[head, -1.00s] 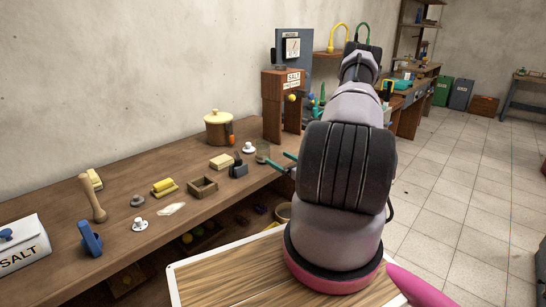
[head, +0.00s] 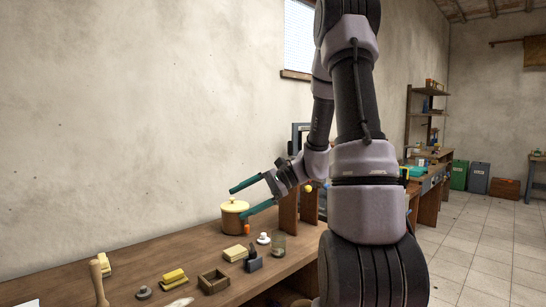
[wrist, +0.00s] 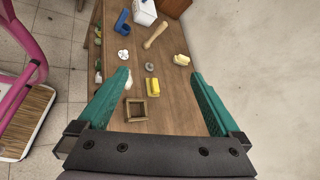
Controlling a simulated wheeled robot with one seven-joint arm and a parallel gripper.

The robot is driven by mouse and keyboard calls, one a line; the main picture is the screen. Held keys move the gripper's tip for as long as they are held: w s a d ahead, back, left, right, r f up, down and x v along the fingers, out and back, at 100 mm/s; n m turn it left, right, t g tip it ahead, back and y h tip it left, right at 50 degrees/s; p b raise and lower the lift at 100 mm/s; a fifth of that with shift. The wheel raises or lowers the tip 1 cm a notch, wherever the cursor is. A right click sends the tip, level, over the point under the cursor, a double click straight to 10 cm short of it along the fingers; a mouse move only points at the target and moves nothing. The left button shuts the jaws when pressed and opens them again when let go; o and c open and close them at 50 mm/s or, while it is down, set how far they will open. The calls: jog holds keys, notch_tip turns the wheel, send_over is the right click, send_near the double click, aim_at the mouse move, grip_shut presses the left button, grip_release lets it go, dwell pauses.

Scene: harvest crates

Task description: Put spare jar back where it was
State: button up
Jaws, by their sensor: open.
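A clear, greenish glass jar (head: 278,243) stands upright on the wooden bench (head: 150,272) in the head view, near the bench's front edge. I take it for the spare jar, though I can read no label on it. My gripper (head: 237,202) is open and empty, raised above the bench, up and to the left of the jar in the picture. Its teal fingers point left, in front of the pot with the yellow lid (head: 233,205). In the wrist view my gripper (wrist: 160,75) is spread wide with nothing between the fingertips; the jar is not seen there.
Beside the jar are a white-knobbed piece (head: 264,238) and a dark block (head: 253,262). A wooden stand (head: 288,214) rises behind the jar.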

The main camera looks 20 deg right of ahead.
jog(key=s+d+r+n+t+h, duration=0.1)
jog(key=s+r+n+t+h, duration=0.3)
jog(key=s+r+n+h, duration=0.5)
jog(key=s+r+h, duration=0.1)
jog(key=s+r, duration=0.5)
jog(key=s, duration=0.1)
jog(key=shift+s+d+h, duration=0.3)
jog(key=shift+d, duration=0.1)
